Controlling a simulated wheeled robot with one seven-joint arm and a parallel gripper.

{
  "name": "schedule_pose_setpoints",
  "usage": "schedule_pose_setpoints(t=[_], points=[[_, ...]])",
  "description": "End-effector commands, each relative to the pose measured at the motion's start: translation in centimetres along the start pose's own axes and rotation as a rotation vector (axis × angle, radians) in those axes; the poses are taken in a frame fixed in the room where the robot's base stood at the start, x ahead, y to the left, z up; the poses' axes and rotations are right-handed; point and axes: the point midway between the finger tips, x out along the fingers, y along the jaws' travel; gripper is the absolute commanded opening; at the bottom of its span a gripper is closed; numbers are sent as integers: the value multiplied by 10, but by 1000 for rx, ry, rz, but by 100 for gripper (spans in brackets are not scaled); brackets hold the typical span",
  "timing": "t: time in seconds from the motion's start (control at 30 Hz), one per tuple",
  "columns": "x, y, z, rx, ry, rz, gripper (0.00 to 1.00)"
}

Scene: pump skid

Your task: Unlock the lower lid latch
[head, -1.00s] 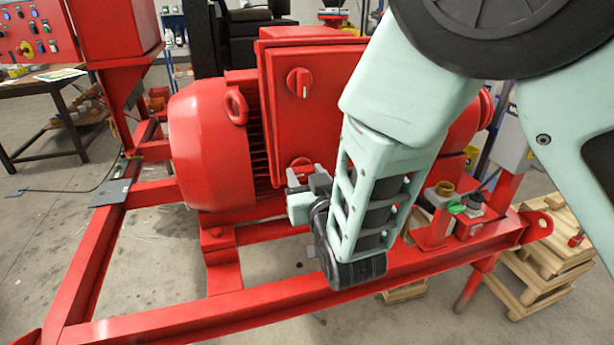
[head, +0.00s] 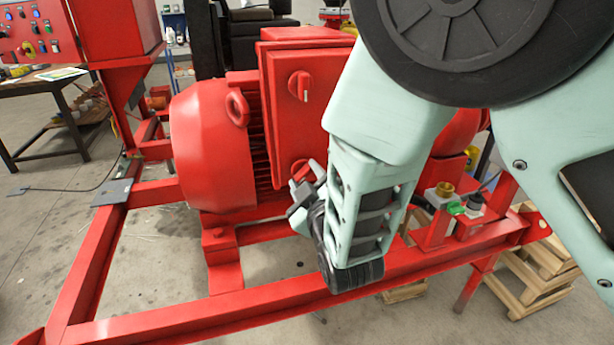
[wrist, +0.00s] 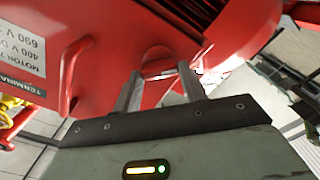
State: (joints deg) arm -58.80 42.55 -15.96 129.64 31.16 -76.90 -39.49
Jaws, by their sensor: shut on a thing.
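The red lid of the motor terminal box (head: 280,120) looks closed. Its upper latch (head: 299,85) is a red knob with its grip about upright. The lower latch (head: 299,167) is at the lid's lower part, partly hidden behind my gripper (head: 308,172). In the wrist view my gripper (wrist: 159,80) has its two fingers on either side of the red lower latch (wrist: 157,66), shut on it. The gripper is tilted in the head view. How far the lower latch is turned cannot be read clearly.
The red motor (head: 210,140) stands left of the box. The red skid frame rail (head: 180,322) runs in front and below. A wooden pallet stack (head: 530,275) is on the floor at right.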

Motion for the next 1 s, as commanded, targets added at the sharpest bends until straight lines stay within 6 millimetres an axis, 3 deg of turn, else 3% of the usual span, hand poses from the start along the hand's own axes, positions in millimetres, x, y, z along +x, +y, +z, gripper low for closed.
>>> schedule_pose_setpoints(t=[0.6,1.0], points=[[-1,-2,0,-564,-1,-4,19],[0,-3,1,-774,-1,-3,19]])
